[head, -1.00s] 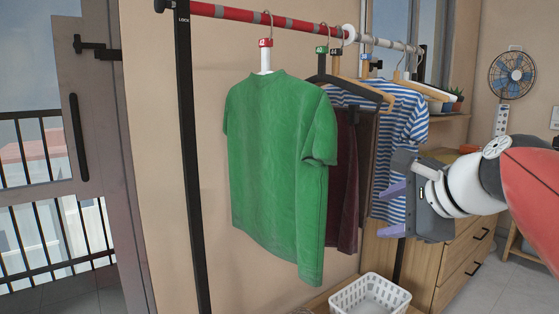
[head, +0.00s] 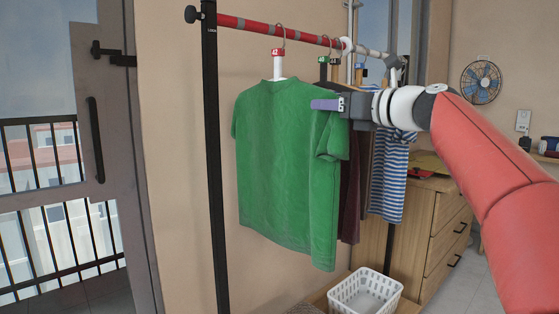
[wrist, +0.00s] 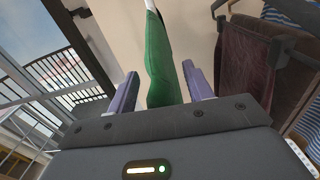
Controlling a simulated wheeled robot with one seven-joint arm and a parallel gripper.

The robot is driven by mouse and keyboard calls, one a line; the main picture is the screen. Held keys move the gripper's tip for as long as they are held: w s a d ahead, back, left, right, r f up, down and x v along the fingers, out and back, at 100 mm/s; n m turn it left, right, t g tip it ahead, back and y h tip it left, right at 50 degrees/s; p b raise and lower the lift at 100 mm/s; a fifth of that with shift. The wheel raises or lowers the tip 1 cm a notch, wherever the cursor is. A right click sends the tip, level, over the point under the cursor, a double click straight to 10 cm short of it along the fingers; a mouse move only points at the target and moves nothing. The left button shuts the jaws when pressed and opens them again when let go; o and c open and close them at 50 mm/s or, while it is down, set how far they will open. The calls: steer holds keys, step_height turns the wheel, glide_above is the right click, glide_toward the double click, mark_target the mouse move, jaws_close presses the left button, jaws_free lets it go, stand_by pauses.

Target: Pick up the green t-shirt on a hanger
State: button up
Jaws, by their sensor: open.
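The green t-shirt (head: 285,165) hangs on a white hanger (head: 278,65) with a red size tag, near the left end of the red rail. My gripper (head: 318,104) is at the shirt's upper right, by the shoulder and sleeve, in the head view. In the wrist view the shirt (wrist: 160,75) shows edge-on between the two purple fingers of my gripper (wrist: 158,92), with gaps on both sides. The fingers are open. In the head view the nearer finger overlaps the shirt, and the other finger is hidden.
Dark garments (head: 350,190) and a blue-striped shirt (head: 388,180) hang to the right, close to my gripper. A black rack post (head: 213,150) stands left. A white basket (head: 365,292) sits below, and a wooden drawer unit (head: 432,225) stands at the right.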

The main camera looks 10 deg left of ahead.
steer(key=shift+w+a, duration=0.45)
steer(key=shift+a, duration=0.15)
jaws_close()
